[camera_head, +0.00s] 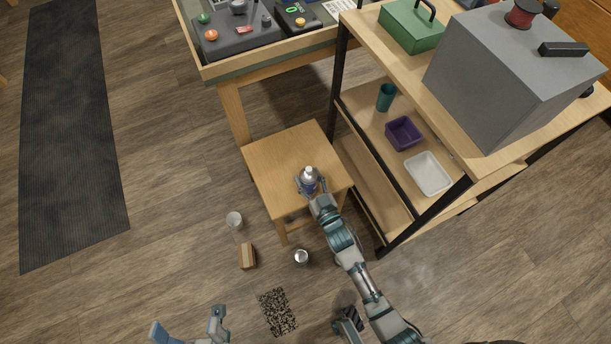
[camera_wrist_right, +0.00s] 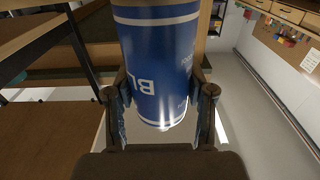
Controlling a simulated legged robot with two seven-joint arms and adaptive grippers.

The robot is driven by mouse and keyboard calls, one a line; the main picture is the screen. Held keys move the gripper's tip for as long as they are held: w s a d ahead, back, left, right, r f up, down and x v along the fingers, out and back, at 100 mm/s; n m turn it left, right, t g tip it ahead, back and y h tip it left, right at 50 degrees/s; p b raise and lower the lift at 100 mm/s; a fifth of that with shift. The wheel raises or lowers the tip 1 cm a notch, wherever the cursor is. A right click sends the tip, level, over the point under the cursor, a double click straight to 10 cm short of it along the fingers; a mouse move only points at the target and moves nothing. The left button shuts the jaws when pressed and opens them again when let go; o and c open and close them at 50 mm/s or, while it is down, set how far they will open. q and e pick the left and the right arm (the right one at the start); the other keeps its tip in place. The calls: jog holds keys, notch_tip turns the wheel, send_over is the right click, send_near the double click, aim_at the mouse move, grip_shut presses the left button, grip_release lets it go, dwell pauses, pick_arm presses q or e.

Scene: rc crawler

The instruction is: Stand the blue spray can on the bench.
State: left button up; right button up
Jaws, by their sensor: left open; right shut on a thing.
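The blue spray can (camera_head: 309,184) is between the fingers of my right gripper (camera_head: 311,186), which is shut on it. In the head view its pale top shows over the small wooden stool (camera_head: 275,160); I cannot tell whether its base touches the seat. In the right wrist view the blue can (camera_wrist_right: 158,50) fills the space between the fingers, with its white lettering inverted. The wooden workbench (camera_head: 272,63) stands at the top, beyond the stool. My left gripper (camera_head: 188,331) is open and empty at the bottom left, over the floor.
The workbench carries a grey board (camera_head: 240,42) with small items. A shelf unit on the right holds a teal cup (camera_head: 386,97), purple bin (camera_head: 404,133), white bin (camera_head: 428,174), green toolbox (camera_head: 410,30) and grey box (camera_head: 505,75). A tin (camera_head: 301,257) and carton (camera_head: 247,256) are on the floor.

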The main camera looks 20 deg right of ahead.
jog(key=shift+s, duration=0.1)
jog(key=o, duration=1.3)
jog(key=shift+r, duration=0.1)
